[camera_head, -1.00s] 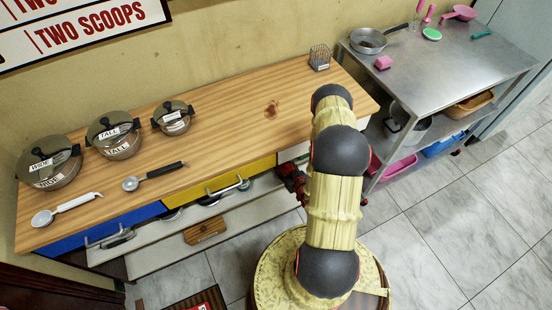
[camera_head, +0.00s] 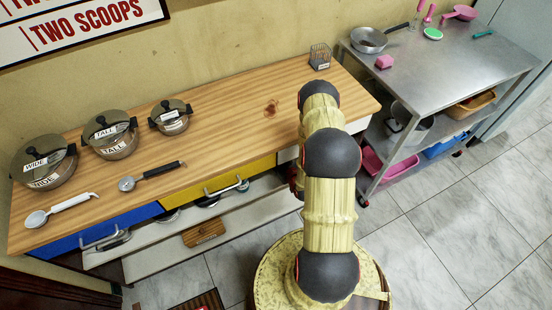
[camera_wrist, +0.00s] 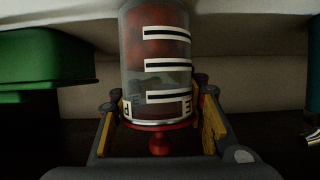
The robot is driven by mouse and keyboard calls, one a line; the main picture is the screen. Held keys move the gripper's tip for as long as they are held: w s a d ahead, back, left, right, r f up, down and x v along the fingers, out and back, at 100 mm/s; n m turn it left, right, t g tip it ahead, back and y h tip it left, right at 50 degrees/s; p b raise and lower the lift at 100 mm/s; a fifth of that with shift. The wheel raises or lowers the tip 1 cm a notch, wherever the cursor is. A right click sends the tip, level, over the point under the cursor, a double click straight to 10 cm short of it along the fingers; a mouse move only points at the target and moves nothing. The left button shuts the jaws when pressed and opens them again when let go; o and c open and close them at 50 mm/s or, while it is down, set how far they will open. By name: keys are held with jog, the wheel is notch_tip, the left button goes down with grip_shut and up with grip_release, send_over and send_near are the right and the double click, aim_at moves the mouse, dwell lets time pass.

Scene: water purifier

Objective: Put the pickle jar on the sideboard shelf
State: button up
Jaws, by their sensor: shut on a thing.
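In the wrist view, my gripper (camera_wrist: 158,112) is shut around a clear jar (camera_wrist: 158,48) with reddish-brown contents and black-and-white striped labels. The jar's red knobbed lid (camera_wrist: 158,126) points toward the bottom of the picture. Its other end meets a pale surface (camera_wrist: 225,18) at the top of the picture; I cannot tell whether they touch. In the head view, my arm hides the gripper and jar near the right end of the wooden-topped sideboard (camera_head: 228,125). White shelf levels (camera_head: 150,262) show below its blue and yellow fronts.
A green box (camera_wrist: 45,85) is left of the jar in the wrist view; a teal thing (camera_wrist: 288,65) is at right. A steel table (camera_head: 455,55) is at right.

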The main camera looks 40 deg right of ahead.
jog(key=shift+f, duration=0.15)
jog(key=o, duration=1.4)
jog(key=shift+c, duration=0.2)
jog(key=shift+o, duration=0.7)
jog(key=shift+s+r, duration=0.2)
jog(key=shift+r, duration=0.05)
jog(key=p+v, duration=0.3)
jog(key=v, duration=0.8)
jog(key=shift+s+r+p, duration=0.15)
jog(key=shift+s+p, duration=0.1)
jog(key=shift+p, duration=0.05)
